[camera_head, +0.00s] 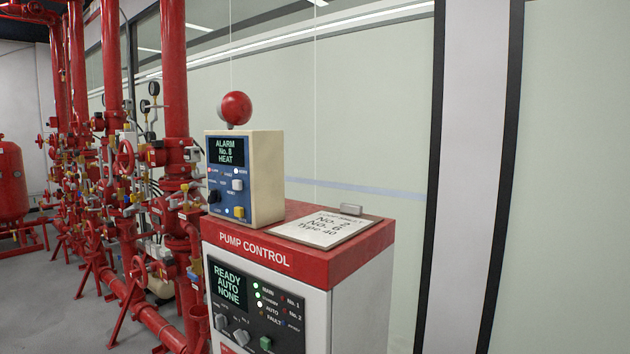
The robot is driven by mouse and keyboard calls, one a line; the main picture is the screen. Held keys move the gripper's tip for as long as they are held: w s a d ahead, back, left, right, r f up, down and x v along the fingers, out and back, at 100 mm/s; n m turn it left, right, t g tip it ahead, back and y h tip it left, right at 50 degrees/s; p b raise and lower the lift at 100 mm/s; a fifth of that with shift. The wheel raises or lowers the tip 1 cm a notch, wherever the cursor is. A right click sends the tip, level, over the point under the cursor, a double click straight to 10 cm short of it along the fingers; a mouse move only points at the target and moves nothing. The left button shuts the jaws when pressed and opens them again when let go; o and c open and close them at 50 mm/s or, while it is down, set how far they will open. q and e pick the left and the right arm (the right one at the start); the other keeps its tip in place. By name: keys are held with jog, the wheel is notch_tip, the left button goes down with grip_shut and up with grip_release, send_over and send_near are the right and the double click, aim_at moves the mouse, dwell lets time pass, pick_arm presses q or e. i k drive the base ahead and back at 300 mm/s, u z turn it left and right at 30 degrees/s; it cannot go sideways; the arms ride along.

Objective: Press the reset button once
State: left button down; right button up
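A cream alarm box (264,180) with a blue front stands on the red top of the pump control cabinet (356,300). Its screen (227,150) reads "ALARM No. 8 HEAT". The blue front carries a pale square button (237,185), a black knob (213,196) and a yellow square button (238,212). The cabinet's dark panel has a screen (228,285) reading "READY AUTO NONE", pale knobs (220,321) and a green square button (265,343). The small labels are too blurred to tell which button is the reset. Neither of my grippers is in view.
A clipboard (322,228) reading "No. 2 No. 6 Type 40" lies on the cabinet top beside the alarm box. A red ball (236,108) sits above the box. Red pipes with valves (176,155) stand close on the left. A pale wall (370,130) is behind.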

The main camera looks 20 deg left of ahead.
aim_at(238, 185)
jog(key=u, duration=0.45)
jog(key=i, duration=1.3)
jog(key=u, duration=0.9)
